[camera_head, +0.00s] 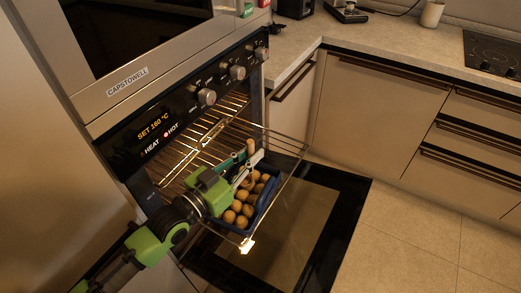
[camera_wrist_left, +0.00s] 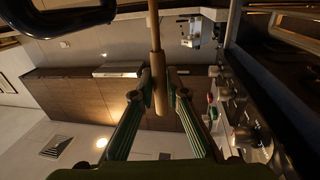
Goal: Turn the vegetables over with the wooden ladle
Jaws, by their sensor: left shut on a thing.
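Several round, brownish-yellow vegetables (camera_head: 238,206) lie in a dark blue baking tray (camera_head: 262,208) on the pulled-out oven rack. My left gripper (camera_head: 248,172) is over the tray, shut on the wooden ladle (camera_head: 250,147). The ladle's handle sticks up past the fingertips; it also shows between the fingers in the left wrist view (camera_wrist_left: 155,30). The ladle's lower part is partly hidden by the gripper in the head view, so I cannot tell clearly whether it touches the vegetables. Part of the tray (camera_wrist_left: 70,18) shows at the top left of the wrist view. My right gripper is not in view.
The wire rack (camera_head: 284,152) reaches out of the oven above the lowered oven door (camera_head: 300,225). The oven's control panel with knobs (camera_head: 207,97) is close to my left arm. A counter (camera_head: 390,47) stands behind. The tiled floor at right is clear.

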